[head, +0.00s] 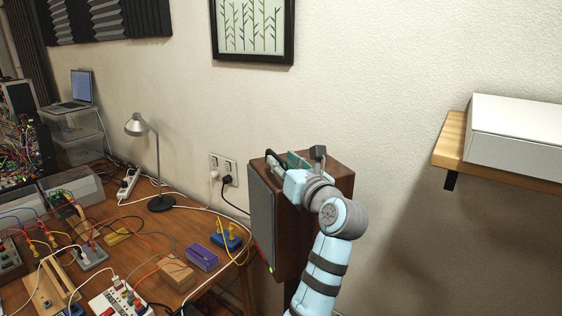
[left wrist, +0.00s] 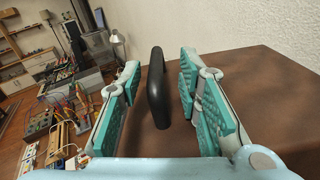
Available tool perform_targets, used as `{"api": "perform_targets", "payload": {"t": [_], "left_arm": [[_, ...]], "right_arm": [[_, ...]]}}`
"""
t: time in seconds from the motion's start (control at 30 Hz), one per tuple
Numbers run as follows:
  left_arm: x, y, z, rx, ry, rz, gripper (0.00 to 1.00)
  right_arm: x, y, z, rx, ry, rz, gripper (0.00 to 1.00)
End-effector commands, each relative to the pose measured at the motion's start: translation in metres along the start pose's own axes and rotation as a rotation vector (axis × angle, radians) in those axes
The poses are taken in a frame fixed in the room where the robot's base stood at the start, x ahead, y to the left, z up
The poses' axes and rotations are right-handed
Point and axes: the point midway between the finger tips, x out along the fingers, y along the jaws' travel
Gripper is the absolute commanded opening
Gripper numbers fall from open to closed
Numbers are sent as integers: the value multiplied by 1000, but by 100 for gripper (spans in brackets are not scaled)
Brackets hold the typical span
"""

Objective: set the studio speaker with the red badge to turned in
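The studio speaker (head: 291,240) is a brown wooden box with a grey grille (head: 262,215) facing left and a small green light low on its front. My left gripper (head: 284,161) is at the speaker's top. In the left wrist view its teal fingers (left wrist: 158,72) stand open on both sides of the handle, with gaps at each side. My arm hides part of the speaker's side. My right gripper is not in view.
A wooden desk (head: 140,238) with a lamp (head: 157,150), cables and small coloured boxes lies left of the speaker. A wall socket (head: 223,168) with plugs is behind. A wooden shelf (head: 455,138) with a white box (head: 515,130) is at right. Bare wall lies between.

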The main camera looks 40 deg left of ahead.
Motion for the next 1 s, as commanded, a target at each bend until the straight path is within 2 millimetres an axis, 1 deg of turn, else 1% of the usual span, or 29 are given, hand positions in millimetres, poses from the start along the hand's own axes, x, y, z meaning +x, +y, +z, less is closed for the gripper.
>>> {"api": "perform_targets", "payload": {"t": [0.1,0.2,0.3,0.83,0.87,0.93,0.97,1.0], "left_arm": [[-26,-2,-1,-2,5,-5,31],[-46,-3,-1,0,4,-5,31],[-58,-4,-1,2,3,-4,31],[-59,-4,1,8,-3,-3,31],[-59,-4,4,14,-16,-6,31],[-60,-3,21,57,-97,8,31],[-62,-4,34,117,-169,29,31],[-68,-17,57,270,-310,69,31]], "right_arm": [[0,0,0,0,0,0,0],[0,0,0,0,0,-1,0],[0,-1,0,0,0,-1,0],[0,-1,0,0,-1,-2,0],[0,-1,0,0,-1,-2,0],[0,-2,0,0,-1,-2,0],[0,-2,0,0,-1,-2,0],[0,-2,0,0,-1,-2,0]]}}
